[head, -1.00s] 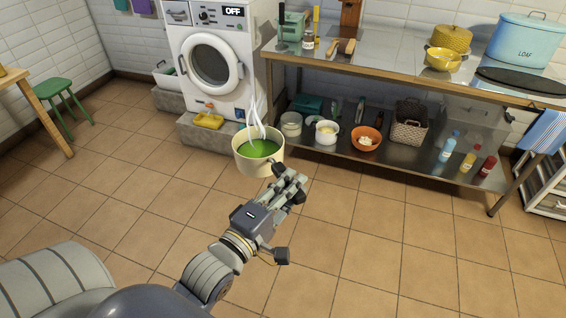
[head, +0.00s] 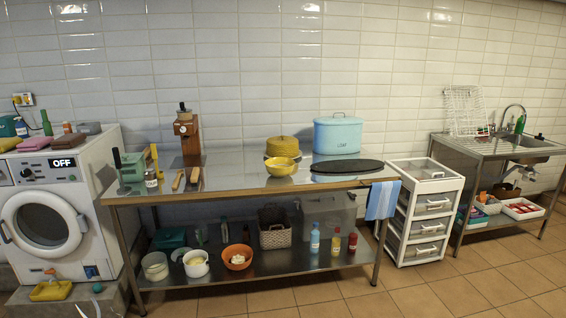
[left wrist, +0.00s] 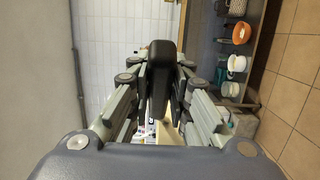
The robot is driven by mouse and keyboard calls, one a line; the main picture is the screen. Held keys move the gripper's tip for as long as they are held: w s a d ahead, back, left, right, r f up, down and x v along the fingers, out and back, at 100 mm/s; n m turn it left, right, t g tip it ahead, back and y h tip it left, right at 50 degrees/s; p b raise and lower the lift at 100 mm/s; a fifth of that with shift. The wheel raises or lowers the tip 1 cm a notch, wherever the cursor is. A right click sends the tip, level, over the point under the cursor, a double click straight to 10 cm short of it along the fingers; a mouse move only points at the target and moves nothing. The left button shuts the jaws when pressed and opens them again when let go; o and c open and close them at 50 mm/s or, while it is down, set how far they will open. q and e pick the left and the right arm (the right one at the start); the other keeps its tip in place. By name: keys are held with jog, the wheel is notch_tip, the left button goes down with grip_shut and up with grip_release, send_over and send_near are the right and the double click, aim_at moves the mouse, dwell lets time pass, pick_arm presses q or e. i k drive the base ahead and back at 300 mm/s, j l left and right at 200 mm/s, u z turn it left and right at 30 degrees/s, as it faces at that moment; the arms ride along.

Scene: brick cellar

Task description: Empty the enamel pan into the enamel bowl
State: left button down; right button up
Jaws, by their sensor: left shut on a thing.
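In the left wrist view my left gripper (left wrist: 160,80) is shut around a dark upright piece that looks like the pan's handle. A small cream patch, apparently the enamel pan (left wrist: 165,132), shows low between the fingers; its contents are hidden there. A yellow bowl (head: 283,167), which looks like the enamel bowl, stands upright on the steel table, apart from the gripper. Its inside is barely visible. My right gripper is in neither view.
On the steel table (head: 235,178), a yellow lidded pot (head: 283,146), a blue bread bin (head: 338,135) and a dark oval board (head: 347,166) surround the bowl. An orange bowl (head: 238,257) is on the lower shelf. A drawer unit (head: 425,210) stands right; tabletop front is mostly clear.

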aim_at(278, 167)
jog(key=i+l, duration=0.7)
jog(key=i, duration=0.25)
jog(key=i+l, duration=0.35)
jog(key=i+l+z, duration=0.1)
jog(key=i+l, duration=0.2)
jog(key=i, duration=0.3)
jog(key=i+l, duration=0.35)
jog(key=i, duration=0.6)
